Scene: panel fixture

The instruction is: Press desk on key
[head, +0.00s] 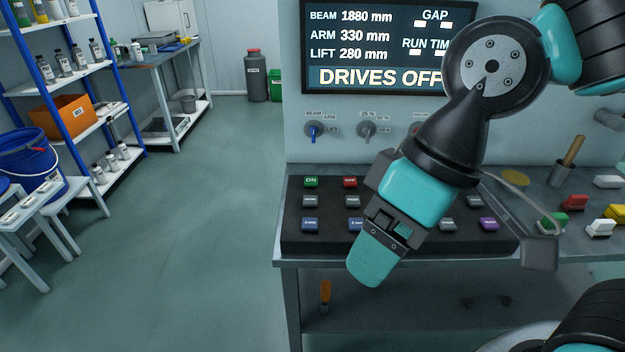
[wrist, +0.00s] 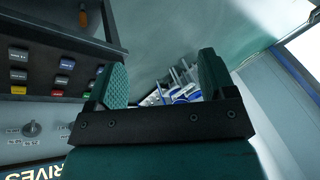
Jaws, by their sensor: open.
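The green ON key (head: 311,182) sits at the back left corner of the black key panel (head: 292,243), beside a red key (head: 350,182). In the wrist view a green key (wrist: 87,95), partly cut by my finger, shows at the panel's right end. My gripper (head: 375,268) points down and to the left, in front of the panel, right of and nearer than the ON key, not touching it. The wrist view shows two teal fingers apart with nothing between them (wrist: 163,82). My gripper and wrist hide several middle keys.
The screen (head: 375,50) above the panel reads DRIVES OFF. Rotary knobs, one blue (head: 314,131), are on the wall below it. Loose coloured blocks (head: 575,203) and a wooden-handled tool in a cup (head: 562,174) stand at right.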

